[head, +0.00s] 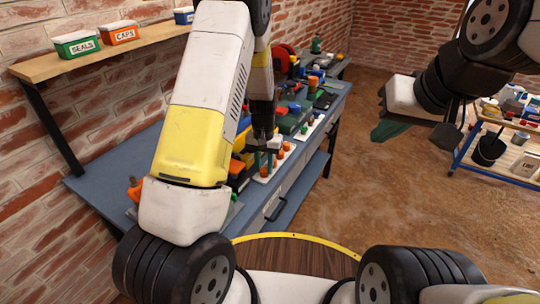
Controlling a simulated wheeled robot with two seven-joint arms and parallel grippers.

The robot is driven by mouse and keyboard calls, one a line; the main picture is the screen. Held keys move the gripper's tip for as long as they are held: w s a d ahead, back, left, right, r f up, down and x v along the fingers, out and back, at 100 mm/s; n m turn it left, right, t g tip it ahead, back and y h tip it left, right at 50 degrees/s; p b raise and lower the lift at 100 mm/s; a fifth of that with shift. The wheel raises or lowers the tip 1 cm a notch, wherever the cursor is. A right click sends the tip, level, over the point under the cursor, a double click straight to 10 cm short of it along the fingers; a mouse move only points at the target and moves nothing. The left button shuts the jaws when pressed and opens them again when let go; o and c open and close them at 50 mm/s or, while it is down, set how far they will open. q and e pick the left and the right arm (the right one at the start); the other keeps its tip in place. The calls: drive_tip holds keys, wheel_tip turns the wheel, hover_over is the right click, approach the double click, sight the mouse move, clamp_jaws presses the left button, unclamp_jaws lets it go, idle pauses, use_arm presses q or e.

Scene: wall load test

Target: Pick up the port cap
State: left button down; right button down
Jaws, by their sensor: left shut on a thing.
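My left gripper (264,142) reaches down over the blue workbench, at the near end of a white strip (266,178) with small orange-topped pieces (287,146). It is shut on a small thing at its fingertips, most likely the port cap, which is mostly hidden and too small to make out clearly. The gripper is close to the strip; I cannot tell whether the thing touches it. My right gripper (420,128) hangs at the upper right over the floor, away from the bench.
The blue workbench (92,182) runs along the brick wall and holds several tools and coloured parts. A wooden shelf (38,68) above carries a green SEALS bin (77,45) and an orange CAPS bin (119,33). A blue-framed table (510,170) stands at right. The brown floor between is clear.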

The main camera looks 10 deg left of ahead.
sight(264, 171)
use_arm(q)
drive_tip(key=shift+r, duration=0.5)
drive_tip(key=r, duration=0.1)
drive_tip(key=s+r, duration=0.1)
drive_tip(key=shift+s+r, duration=0.1)
drive_tip(key=shift+r, duration=0.25)
drive_tip(key=s+r, duration=0.1)
drive_tip(key=s, duration=1.4)
drive_tip(key=shift+d+r, duration=0.15)
drive_tip(key=shift+d, duration=0.1)
drive_tip(key=shift+w, duration=0.15)
